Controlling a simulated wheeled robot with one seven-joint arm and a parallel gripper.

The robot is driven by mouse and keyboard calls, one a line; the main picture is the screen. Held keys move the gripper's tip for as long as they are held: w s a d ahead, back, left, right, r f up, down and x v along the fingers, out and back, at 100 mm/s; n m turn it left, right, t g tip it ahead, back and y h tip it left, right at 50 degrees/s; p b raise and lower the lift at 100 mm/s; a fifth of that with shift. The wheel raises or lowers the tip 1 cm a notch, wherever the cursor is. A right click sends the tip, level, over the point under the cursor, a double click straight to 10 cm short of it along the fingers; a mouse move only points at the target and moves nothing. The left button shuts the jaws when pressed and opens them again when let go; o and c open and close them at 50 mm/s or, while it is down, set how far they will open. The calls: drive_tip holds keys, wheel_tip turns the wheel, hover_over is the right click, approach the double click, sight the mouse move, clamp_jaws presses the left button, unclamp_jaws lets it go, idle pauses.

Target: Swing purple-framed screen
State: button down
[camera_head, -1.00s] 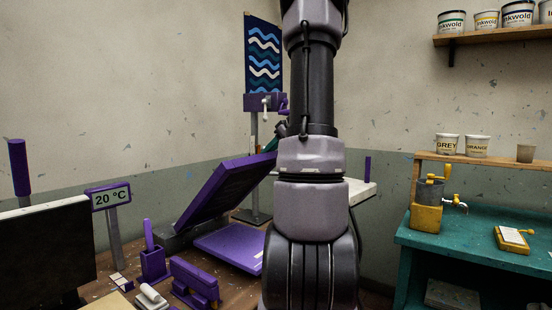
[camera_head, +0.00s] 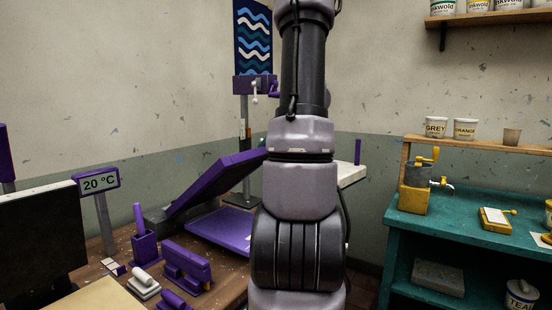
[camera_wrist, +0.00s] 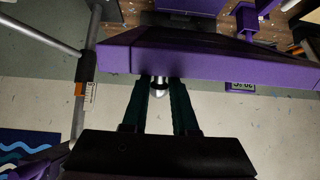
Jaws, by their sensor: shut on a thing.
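The purple-framed screen (camera_head: 215,183) stands tilted, its low end at the left hinge and its free end raised at the right, above a flat purple plate (camera_head: 222,230). In the wrist view the frame's purple edge (camera_wrist: 220,60) crosses the picture. My gripper (camera_wrist: 161,84) is shut on a small shiny knob (camera_wrist: 159,92) at that edge, with a dark teal finger on each side. In the head view my arm hides the gripper and the free end's right part.
A purple holder (camera_head: 145,248), a purple block (camera_head: 187,264) and a thermometer sign (camera_head: 97,182) stand left on the wooden table. A pole stand (camera_head: 243,130) rises behind the screen. A teal bench (camera_head: 470,232) stands right.

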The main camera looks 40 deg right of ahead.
drive_tip(key=s+d+f, duration=0.2)
drive_tip(key=s+f, duration=0.4)
drive_tip(key=f, duration=0.2)
drive_tip(key=shift+s+d+f, duration=0.25)
drive_tip(key=shift+s+f, duration=0.1)
drive_tip(key=shift+f, duration=0.05)
idle(0.4)
drive_tip(key=s+d+f, duration=0.1)
drive_tip(key=s+f, duration=0.2)
drive_tip(key=f, duration=0.8)
drive_tip(key=shift+s+f, duration=0.25)
drive_tip(key=shift+s, duration=0.1)
drive_tip(key=shift+d, duration=0.1)
drive_tip(key=shift+s+d+f, duration=0.1)
drive_tip(key=shift+s+f, duration=0.05)
drive_tip(key=shift+f, duration=0.6)
drive_tip(key=shift+s+f, duration=0.15)
drive_tip(key=shift+f, duration=0.6)
drive_tip(key=c, duration=0.8)
unclamp_jaws()
drive_tip(key=shift+o, duration=1)
drive_tip(key=shift+w, duration=0.1)
